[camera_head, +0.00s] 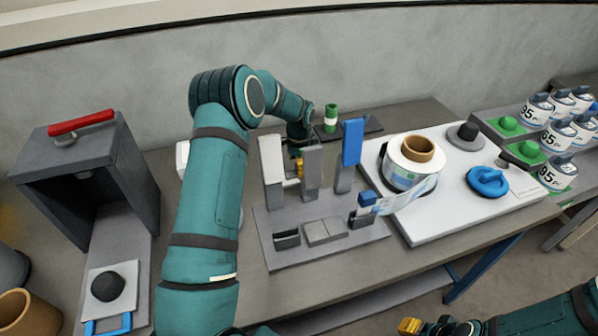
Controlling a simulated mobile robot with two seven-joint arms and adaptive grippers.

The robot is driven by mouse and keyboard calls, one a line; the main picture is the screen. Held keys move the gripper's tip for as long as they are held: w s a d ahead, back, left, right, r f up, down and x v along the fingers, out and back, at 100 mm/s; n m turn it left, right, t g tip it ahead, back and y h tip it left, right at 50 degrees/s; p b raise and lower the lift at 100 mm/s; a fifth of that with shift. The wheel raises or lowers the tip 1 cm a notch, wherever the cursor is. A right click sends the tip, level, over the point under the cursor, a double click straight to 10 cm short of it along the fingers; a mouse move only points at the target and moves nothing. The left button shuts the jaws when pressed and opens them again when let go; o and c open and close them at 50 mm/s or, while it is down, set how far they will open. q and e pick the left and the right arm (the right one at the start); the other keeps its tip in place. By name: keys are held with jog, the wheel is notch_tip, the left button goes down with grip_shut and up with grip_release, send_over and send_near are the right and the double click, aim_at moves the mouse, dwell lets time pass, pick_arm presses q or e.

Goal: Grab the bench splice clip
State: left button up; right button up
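A small dark clip-like piece with a blue top (366,199) stands at the front right of the grey fixture plate (280,259), beside the loose end of the label strip (403,198). It looks like the splice clip, but I cannot be sure. My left arm reaches over the bench from the left. My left gripper (299,166) is behind the grey uprights, with a bit of yellow fingertip showing; its opening and any held thing are hidden. My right gripper (424,327), yellow-tipped, is low at the bottom edge, away from the bench; its opening is unclear.
A label reel (402,173) sits on a white board (440,226) with a blue knob piece (487,180). A blue-topped upright (352,142) and grey posts (272,158) rise from the plate. A dark press frame (83,150) stands left. Labelled weights (558,171) stand right.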

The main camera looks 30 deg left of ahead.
pick_arm(q)
jog(key=shift+f, duration=0.65)
jog(key=shift+c, duration=0.2)
jog(key=shift+r, duration=0.1)
jog(key=c, duration=1.1)
jog(key=shift+c, duration=0.2)
